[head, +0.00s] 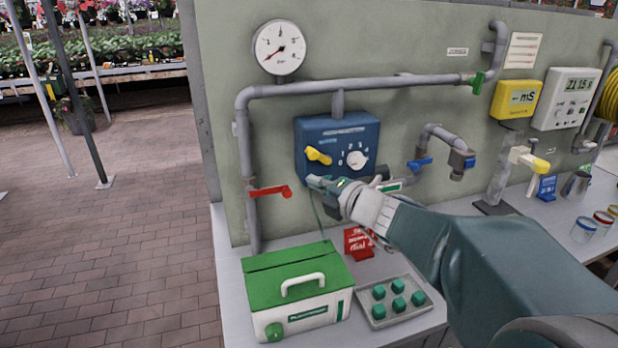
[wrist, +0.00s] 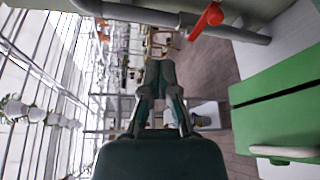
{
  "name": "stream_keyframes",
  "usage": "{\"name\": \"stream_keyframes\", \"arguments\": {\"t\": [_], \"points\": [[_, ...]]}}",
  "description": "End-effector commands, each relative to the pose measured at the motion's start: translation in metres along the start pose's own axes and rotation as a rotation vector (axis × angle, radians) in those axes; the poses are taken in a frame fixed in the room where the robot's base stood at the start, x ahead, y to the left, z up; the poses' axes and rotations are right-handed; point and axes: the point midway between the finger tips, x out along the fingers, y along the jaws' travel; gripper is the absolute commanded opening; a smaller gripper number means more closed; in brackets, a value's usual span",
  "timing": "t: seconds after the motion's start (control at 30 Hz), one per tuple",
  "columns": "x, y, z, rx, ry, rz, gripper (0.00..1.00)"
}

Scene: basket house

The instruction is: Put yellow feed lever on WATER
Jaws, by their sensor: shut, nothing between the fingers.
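The yellow feed lever (head: 318,156) is on the left of the blue control box (head: 337,135) on the wall panel. It slants down to the right. A white dial (head: 357,159) with numbers sits to its right. Labels on the box are too small to read. My gripper (head: 318,182) is just below the lever, in front of the box's lower edge, and looks apart from the lever. In the wrist view my gripper (wrist: 160,68) is shut with nothing between its fingers. The lever does not show in the wrist view.
A red valve handle (head: 270,191) is left of my gripper and shows in the wrist view (wrist: 207,20). A green-lidded box (head: 296,290) and a tray of green pieces (head: 376,322) stand on the bench below. A blue valve (head: 420,164) is to the right.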

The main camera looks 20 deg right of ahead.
Motion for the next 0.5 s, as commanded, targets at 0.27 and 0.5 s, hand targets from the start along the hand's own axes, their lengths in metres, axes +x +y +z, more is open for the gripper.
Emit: {"name": "stream_keyframes", "arguments": {"t": [0.27, 0.5], "points": [[0.0, -0.002, 0.001, 0.168, -0.002, 0.071, 0.0], [0.039, 0.002, -0.004, 0.163, 0.002, 0.068, 0.0]]}}
